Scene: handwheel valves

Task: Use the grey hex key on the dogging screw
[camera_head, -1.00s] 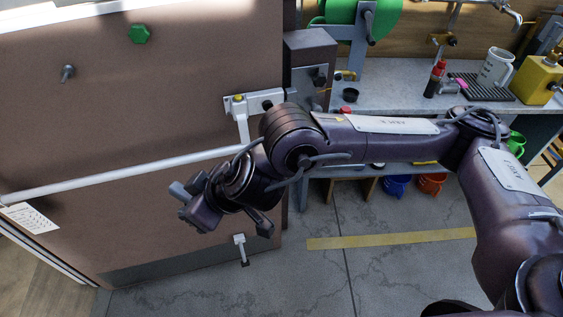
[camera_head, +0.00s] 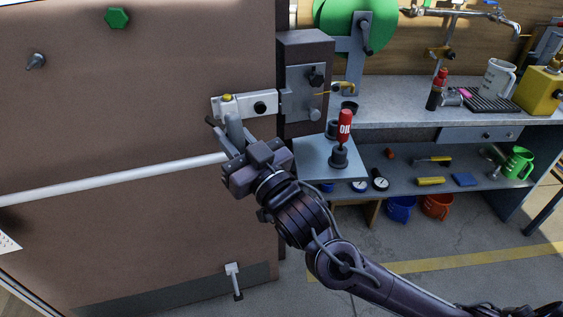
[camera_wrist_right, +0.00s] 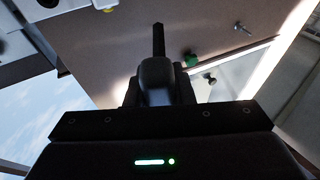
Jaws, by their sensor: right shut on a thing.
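My right gripper (camera_head: 236,150) is in front of the brown door, just below the white end housing (camera_head: 245,105) of its push bar. It is shut on the grey hex key (camera_head: 234,128); in the right wrist view the key's thick grey grip (camera_wrist_right: 155,76) sits between the jaws and its dark shaft (camera_wrist_right: 158,40) points away. The housing carries a yellow round piece (camera_head: 227,98) and a black round piece (camera_head: 260,107). I cannot tell for sure which is the dogging screw. The shaft appears apart from the yellow piece (camera_wrist_right: 109,8) in the wrist view. My left gripper is not in view.
A lock box (camera_head: 302,92) is on the frame to the right. A small shelf (camera_head: 322,165) with a red oil bottle (camera_head: 345,127) juts out nearby. The workbench (camera_head: 390,105) holds a mug and a yellow can.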

